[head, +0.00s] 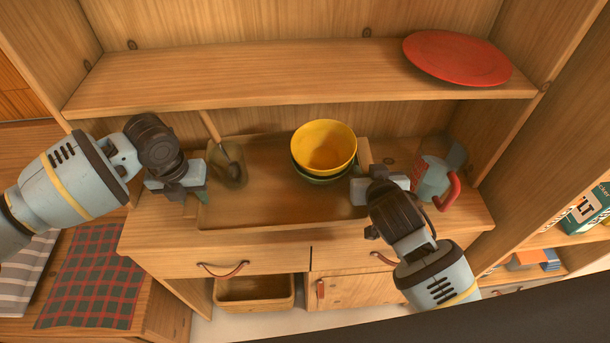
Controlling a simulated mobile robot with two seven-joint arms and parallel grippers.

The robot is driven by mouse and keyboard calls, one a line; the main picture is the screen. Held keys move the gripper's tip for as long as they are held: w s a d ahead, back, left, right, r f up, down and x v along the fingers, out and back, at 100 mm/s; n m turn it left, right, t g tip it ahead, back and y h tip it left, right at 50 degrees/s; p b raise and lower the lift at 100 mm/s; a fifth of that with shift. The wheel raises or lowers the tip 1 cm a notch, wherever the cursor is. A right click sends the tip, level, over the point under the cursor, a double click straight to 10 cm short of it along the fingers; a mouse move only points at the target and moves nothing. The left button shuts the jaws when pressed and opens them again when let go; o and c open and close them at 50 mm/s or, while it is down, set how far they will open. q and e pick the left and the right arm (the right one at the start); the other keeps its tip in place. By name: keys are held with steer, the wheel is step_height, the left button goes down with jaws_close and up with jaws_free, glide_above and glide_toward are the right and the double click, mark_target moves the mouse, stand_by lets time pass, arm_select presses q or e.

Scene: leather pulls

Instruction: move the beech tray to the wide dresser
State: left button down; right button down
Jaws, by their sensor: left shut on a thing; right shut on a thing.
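The beech tray (260,217) is at or just above the top of a wooden dresser (180,240); I cannot tell whether it touches. A yellow bowl (323,146), stacked in a green bowl (318,179), sits in its back right part. A glassy pot (232,175) with a long-handled spoon stands at its left side. My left gripper (197,183) is shut on the tray's left side. My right gripper (362,189) is shut on its right side. The fingers partly hide the side walls.
A grey jug with a red handle (433,180) stands close to the right of my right gripper. A shelf (250,78) with a red plate (457,57) hangs over the back. Upright side panels close in both ends. A checked cloth (95,275) lies lower left.

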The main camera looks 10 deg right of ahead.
arm_select(q)
steer(key=shift+w+r, duration=0.1)
steer(key=shift+w, duration=0.1)
arm_select(e)
steer(key=shift+w+r, duration=0.2)
steer(key=shift+w, duration=0.05)
arm_select(q)
steer(key=shift+s, duration=0.1)
arm_select(e)
steer(key=shift+s, duration=0.1)
